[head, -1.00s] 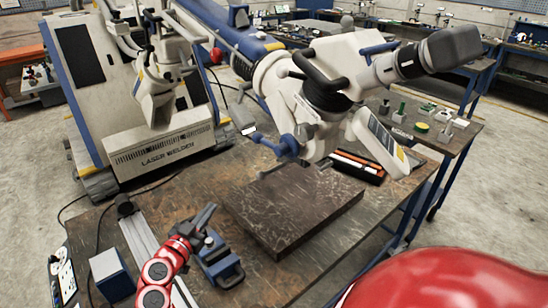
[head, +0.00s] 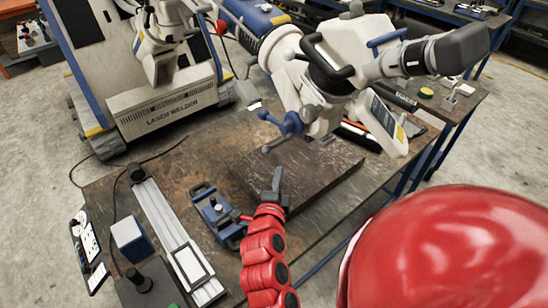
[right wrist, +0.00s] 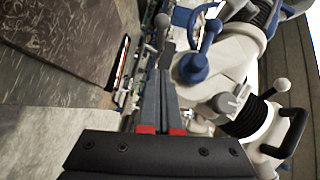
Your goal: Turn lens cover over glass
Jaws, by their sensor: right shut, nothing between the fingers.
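The white microscope head (head: 335,65) hangs over the table on its arm, with a dark eyepiece (head: 455,52) at the right. A blue part with knobs (head: 290,125) sits low on its left side; this part also shows in the right wrist view (right wrist: 195,65). I cannot make out for certain which part is the lens cover, and the glass is not clearly seen. My right gripper (head: 277,178) is shut and empty, below and left of the blue part and apart from it in the head view. Its fingers (right wrist: 162,85) point toward the microscope in the wrist view. My left gripper is not in view.
A dark slab (head: 318,172) lies on the table below the head. A blue clamp-like device (head: 215,212), a metal rail (head: 163,222) and a blue-white box (head: 131,238) stand at the left. The laser welder cabinet (head: 150,105) is behind. The table's front left is cluttered.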

